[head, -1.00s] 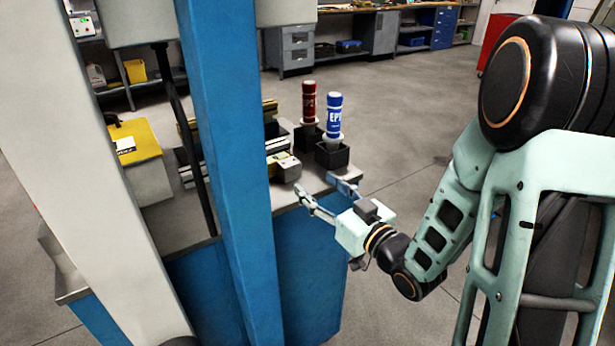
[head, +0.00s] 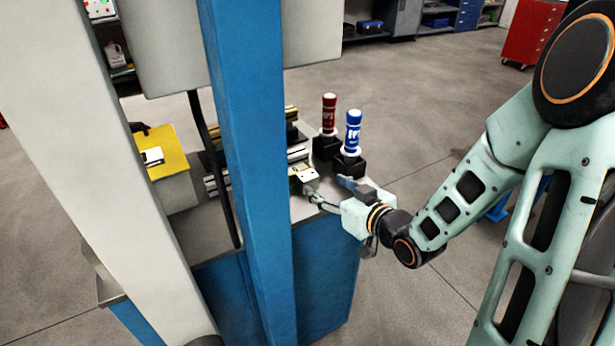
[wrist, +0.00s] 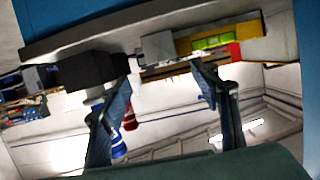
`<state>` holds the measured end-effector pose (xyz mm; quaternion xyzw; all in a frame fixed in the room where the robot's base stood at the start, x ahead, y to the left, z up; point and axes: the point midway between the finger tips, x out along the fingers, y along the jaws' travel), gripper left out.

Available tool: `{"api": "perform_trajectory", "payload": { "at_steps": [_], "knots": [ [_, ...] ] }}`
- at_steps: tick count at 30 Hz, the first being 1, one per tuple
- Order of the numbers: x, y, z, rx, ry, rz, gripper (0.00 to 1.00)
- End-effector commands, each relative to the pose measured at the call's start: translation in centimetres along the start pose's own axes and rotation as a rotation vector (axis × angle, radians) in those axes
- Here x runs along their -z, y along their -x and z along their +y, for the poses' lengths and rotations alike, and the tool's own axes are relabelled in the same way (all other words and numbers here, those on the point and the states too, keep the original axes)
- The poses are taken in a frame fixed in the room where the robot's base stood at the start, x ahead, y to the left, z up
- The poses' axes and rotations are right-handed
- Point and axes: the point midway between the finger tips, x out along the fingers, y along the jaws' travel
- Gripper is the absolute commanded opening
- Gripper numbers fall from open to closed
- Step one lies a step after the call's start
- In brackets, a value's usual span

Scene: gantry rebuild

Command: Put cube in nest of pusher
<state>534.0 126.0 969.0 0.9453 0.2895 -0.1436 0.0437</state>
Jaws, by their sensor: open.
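My gripper (head: 329,188) is open and empty at the right edge of the bench top (head: 305,212), in front of the two bottles. Its spread fingers also show in the wrist view (wrist: 161,79). A pale block with dark dots (head: 307,174) sits just past the left finger on a machine slide (head: 297,152). In the wrist view, which looks upside down, a grey block (wrist: 158,47) and a yellow part with a bright green piece (wrist: 212,42) lie beyond the fingers. I cannot tell which piece is the cube or the pusher's nest.
A blue bottle (head: 353,130) and a red bottle (head: 329,112) stand upright in black holders beside my gripper. A blue post (head: 250,130) and a pale post (head: 95,150) cross the near side. A yellow-topped box (head: 168,150) is at the left.

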Motion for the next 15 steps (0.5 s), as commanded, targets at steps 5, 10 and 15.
{"api": "perform_trajectory", "payload": {
  "at_steps": [5,10,15],
  "knots": [
    [-0.1,-2.5,-0.1,0.002,0.0,0.0,0.57],
    [0.0,-3.7,-0.1,0.002,0.0,0.001,0.57],
    [0.0,-6.0,-0.5,0.002,-0.001,0.002,0.57]
  ]
}}
